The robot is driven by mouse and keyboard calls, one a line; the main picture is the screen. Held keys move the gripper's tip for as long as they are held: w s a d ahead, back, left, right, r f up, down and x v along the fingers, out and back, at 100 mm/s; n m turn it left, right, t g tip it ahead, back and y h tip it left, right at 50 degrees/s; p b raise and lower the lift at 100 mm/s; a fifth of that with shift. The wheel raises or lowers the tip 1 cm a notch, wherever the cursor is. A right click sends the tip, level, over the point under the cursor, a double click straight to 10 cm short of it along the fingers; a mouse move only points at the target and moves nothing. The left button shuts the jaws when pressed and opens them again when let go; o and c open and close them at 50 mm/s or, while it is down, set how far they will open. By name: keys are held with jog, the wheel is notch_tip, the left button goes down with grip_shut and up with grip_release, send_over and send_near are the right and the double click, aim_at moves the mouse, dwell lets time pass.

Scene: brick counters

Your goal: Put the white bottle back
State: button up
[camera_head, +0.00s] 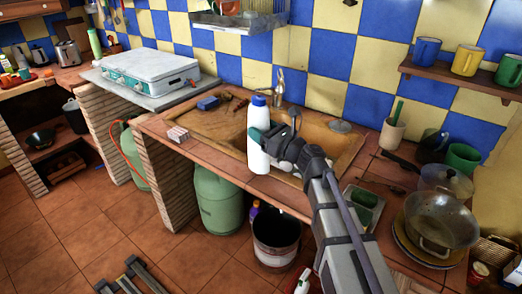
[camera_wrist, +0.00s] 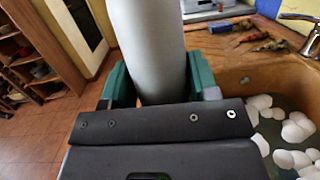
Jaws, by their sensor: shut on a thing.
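The white bottle (camera_head: 258,145) has a blue cap and stands upright in the head view, in front of the sink's left front edge. My gripper (camera_head: 266,137) is shut on the bottle's side, reaching in from the right. In the wrist view the bottle (camera_wrist: 153,45) rises pale and large between the two green fingers of my gripper (camera_wrist: 157,85). The bottle's lower part is hidden behind the gripper body there. I cannot tell whether its base touches the counter edge.
The sink (camera_head: 323,155) lies behind and right of the bottle, with a tap (camera_head: 279,88) at its back. A small box (camera_head: 177,135) and a blue sponge (camera_head: 208,103) sit on the left counter. A dark bucket (camera_head: 276,238) and green gas cylinder (camera_head: 217,200) stand below.

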notch_tip(320, 180, down, 4)
jog(key=b, duration=0.3)
jog(key=shift+r, duration=0.15)
jog(key=o, duration=0.9)
jog(key=b+v, duration=0.1)
jog(key=v, duration=1.1)
jog(key=shift+r+b, duration=0.1)
jog(key=shift+b, duration=0.2)
